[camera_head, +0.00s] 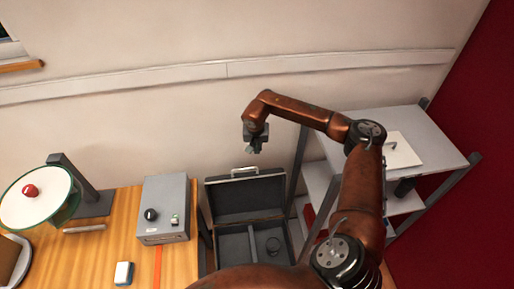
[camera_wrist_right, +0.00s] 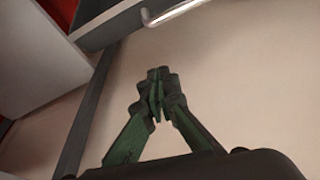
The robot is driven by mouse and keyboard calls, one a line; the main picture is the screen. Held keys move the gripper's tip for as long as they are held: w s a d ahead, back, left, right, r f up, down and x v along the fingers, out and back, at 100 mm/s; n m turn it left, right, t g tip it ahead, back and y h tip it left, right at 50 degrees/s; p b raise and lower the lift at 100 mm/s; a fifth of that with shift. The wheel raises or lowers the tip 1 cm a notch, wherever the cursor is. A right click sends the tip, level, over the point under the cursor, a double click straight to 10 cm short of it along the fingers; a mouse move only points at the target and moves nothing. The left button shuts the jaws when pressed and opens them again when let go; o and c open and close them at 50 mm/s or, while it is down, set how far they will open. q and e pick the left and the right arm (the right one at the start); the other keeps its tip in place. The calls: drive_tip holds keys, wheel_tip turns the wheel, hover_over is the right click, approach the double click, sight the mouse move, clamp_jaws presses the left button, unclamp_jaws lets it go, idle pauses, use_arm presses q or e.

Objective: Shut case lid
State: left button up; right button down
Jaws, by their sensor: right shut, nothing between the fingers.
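The dark grey case (camera_head: 245,209) stands open between the wooden table and the shelf unit. Its lid (camera_head: 246,197) is raised near the wall, with a silver handle (camera_head: 245,171) on its upper edge. The lid's edge (camera_wrist_right: 120,22) and handle (camera_wrist_right: 180,12) show at the top of that view. My left gripper is not in view.
The wooden table (camera_head: 95,262) at left bears a grey box (camera_head: 166,208) with a black knob, a round white disc with a red knob (camera_head: 31,190), and a small white item (camera_head: 123,273). A white shelf unit (camera_head: 400,130) stands right of the case, behind my right arm.

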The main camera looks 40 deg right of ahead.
drive_tip(key=f+p, duration=0.1)
drive_tip(key=s+a+f+p, duration=0.1)
drive_tip(key=f, duration=0.1)
drive_tip(key=s+f+p, duration=0.1)
drive_tip(key=f, duration=0.1)
drive_tip(key=shift+s+a, duration=0.1)
drive_tip(key=shift+a, duration=0.15)
drive_tip(key=shift+f, duration=0.1)
